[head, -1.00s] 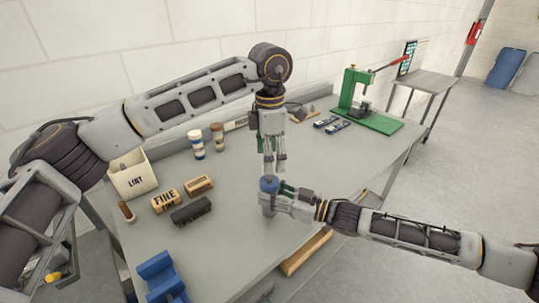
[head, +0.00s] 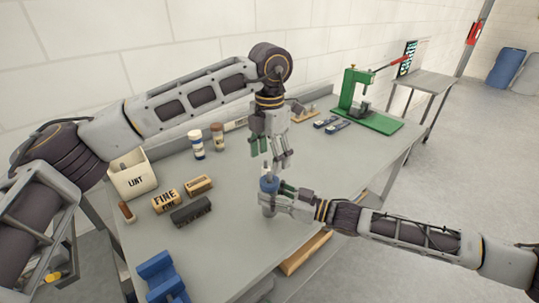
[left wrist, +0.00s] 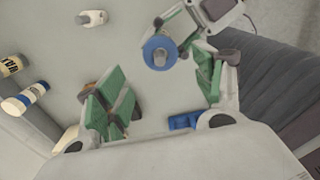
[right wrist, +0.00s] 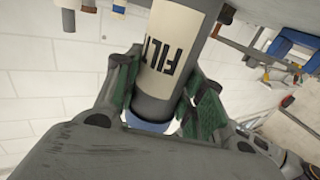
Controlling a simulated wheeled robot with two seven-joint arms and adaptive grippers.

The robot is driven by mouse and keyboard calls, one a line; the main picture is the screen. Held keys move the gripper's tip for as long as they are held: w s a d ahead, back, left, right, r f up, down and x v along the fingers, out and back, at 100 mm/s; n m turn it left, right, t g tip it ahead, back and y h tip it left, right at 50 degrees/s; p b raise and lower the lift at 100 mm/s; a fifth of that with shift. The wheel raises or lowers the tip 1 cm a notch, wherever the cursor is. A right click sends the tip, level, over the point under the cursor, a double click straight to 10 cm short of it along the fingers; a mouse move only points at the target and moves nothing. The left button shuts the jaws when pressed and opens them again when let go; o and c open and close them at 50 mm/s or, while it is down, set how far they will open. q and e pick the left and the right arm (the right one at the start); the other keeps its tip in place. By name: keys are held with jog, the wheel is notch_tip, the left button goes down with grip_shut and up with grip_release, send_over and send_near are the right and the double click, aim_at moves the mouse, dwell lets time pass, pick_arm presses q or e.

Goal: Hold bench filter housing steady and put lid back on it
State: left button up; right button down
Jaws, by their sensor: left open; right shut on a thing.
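The filter housing (right wrist: 170,50) is a pale and grey cylinder marked "FILT", upright on the bench. My right gripper (head: 275,197) is shut around its side. A blue lid (head: 269,183) with a grey centre knob is at the housing's top; it also shows from above in the left wrist view (left wrist: 159,54). I cannot tell whether it is fully seated. My right gripper's fingers hide part of the housing.
On the grey bench (head: 235,225), a lint box (head: 133,182), two bottles, several blocks and a blue block-like object (head: 160,278) stand to the left. A green press (head: 362,105) is at the far right. Bare bench lies around the housing.

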aim_at(270, 173)
pick_arm(q)
jog(key=shift+f, duration=0.15)
jog(key=shift+f, duration=3.85)
jog(key=c, duration=1)
jog(key=o, duration=1.2)
jog(key=shift+c, duration=0.2)
jog(key=shift+r, duration=0.1)
notch_tip(270, 173, up, 12)
